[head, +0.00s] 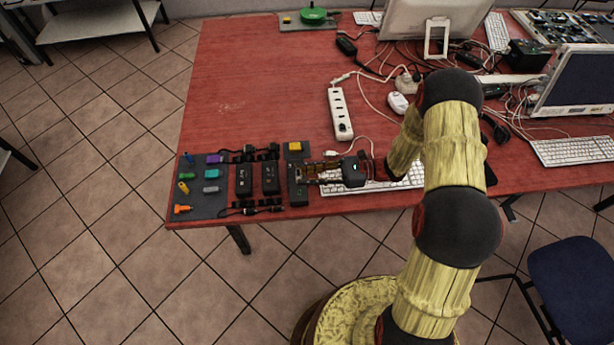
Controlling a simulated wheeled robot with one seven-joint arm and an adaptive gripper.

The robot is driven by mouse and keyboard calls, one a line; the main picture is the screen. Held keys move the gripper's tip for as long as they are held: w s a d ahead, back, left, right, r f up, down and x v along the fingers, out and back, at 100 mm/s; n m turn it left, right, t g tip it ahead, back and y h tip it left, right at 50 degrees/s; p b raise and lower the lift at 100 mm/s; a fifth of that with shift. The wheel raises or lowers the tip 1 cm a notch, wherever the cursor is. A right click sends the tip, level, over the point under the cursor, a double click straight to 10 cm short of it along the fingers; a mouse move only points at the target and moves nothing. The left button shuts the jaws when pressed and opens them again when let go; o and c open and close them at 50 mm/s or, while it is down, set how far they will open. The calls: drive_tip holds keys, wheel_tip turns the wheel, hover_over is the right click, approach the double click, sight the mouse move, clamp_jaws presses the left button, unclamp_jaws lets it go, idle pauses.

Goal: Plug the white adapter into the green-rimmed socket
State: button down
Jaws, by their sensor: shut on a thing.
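My gripper (308,173) is at the front of the red table, pointing left, over a dark strip (298,197). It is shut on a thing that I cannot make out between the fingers. I cannot pick out the white adapter for certain. No green rim shows clearly on a socket from here. Two black blocks (244,180) (270,178) lie left of the gripper. A small yellow block (295,147) sits at the far end of the dark strip.
A grey board (206,203) with small coloured pieces lies at the front left corner. A white power strip (340,113), a white keyboard (350,190) and tangled cables (375,75) lie behind and right. A green round thing (313,15) sits far back. The table's left middle is clear.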

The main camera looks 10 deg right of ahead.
drive_tip(key=shift+f+b, duration=1.95)
drive_tip(key=shift+f, duration=0.6)
drive_tip(key=shift+p, duration=0.35)
